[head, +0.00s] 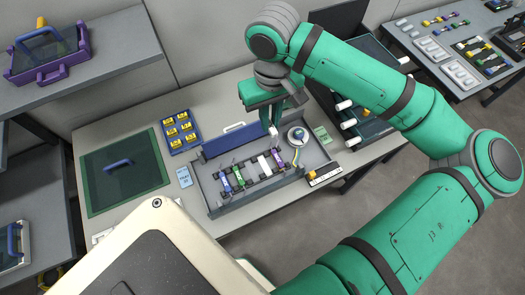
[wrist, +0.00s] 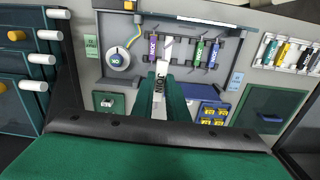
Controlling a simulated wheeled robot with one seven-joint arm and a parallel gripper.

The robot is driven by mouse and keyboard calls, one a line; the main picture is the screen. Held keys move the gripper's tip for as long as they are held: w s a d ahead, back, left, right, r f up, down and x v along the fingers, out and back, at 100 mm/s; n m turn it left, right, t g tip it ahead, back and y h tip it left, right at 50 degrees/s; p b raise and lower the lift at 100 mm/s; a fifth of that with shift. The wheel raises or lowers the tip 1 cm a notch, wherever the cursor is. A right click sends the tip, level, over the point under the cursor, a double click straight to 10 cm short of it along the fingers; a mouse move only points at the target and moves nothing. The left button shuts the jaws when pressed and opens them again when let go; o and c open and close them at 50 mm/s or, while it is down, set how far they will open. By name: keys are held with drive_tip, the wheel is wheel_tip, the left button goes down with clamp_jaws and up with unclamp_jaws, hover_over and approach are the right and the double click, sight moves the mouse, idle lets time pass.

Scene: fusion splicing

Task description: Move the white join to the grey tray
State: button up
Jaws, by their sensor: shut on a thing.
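My gripper (head: 273,122) is shut on a white join, whose small white end (head: 273,131) shows below the fingers in the head view. In the wrist view the white join (wrist: 160,80), lettered JOIN, stands between the two green fingers (wrist: 161,88). It is held above the grey tray (head: 257,196), apart from it as far as I can tell. A white piece (head: 264,164) also lies in that row. The fingers hide part of the held join.
A round white dial (head: 298,135) with a yellow cable sits at the tray's right end. A blue box of yellow pieces (head: 180,132) stands behind left. A green mat with a blue handle (head: 118,163) lies left. A dark drawer unit (head: 368,122) with white knobs stands right.

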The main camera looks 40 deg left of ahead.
approach(266, 167)
drive_tip(key=shift+a+f, duration=0.1)
drive_tip(key=shift+a, duration=0.1)
drive_tip(key=shift+f, duration=2.4)
drive_tip(key=shift+d, duration=0.2)
drive_tip(key=shift+s+a+f, duration=0.2)
drive_tip(key=shift+f, duration=0.05)
drive_tip(key=shift+d+f, duration=0.15)
drive_tip(key=shift+f, duration=0.2)
drive_tip(key=o, duration=0.9)
drive_tip(key=shift+w, duration=0.2)
drive_tip(key=shift+r, duration=0.1)
